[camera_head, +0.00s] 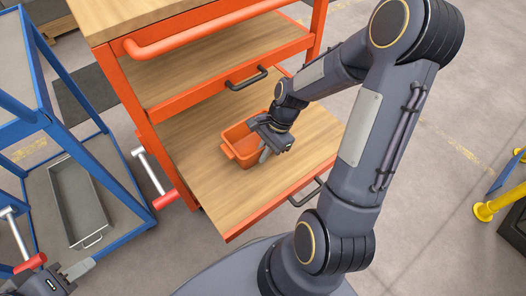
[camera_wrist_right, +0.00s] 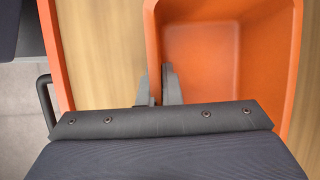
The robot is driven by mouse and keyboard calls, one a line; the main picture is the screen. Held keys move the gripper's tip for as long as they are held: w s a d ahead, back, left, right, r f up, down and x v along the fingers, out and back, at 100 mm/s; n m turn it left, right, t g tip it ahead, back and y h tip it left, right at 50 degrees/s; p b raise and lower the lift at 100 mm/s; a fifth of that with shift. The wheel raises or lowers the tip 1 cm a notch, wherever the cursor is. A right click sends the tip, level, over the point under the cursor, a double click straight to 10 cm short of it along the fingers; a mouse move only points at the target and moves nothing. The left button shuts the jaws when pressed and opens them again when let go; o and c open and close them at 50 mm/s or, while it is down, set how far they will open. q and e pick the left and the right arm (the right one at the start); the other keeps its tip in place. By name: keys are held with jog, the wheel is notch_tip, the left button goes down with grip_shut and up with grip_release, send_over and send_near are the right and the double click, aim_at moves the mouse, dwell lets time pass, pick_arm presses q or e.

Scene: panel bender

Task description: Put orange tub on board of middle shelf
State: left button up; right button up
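The orange tub (camera_head: 240,143) stands upright on a wooden board (camera_head: 205,178) that is pulled out of the orange cart, below another shelf. My right gripper (camera_head: 270,140) reaches down to the tub's right side. In the right wrist view the tub (camera_wrist_right: 225,55) fills the upper right. My right fingers (camera_wrist_right: 158,88) straddle its near wall, one inside and one outside, and look closed on it. The tub seems to rest on the board. My left gripper (camera_head: 55,281) is at the lower left corner, away from the cart; its fingers are only partly visible.
The shelf above (camera_head: 215,60) has an orange front edge and a black handle (camera_head: 247,78). The cart's wooden top (camera_head: 130,12) hangs over it. A blue rack (camera_head: 125,190) with a grey tray (camera_head: 78,205) stands left. The pulled-out board is bare around the tub.

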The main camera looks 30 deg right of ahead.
jog(key=o, duration=0.4)
jog(key=p+v, duration=0.5)
jog(key=v, duration=0.7)
jog(key=s+a+r+n+t, duration=0.5)
jog(key=s+a+r+n, duration=0.4)
jog(key=s+r+n, duration=0.2)
jog(key=s+n, duration=0.2)
jog(key=n, duration=0.2)
jog(key=shift+a+h, duration=0.2)
jog(key=shift+h, duration=0.2)
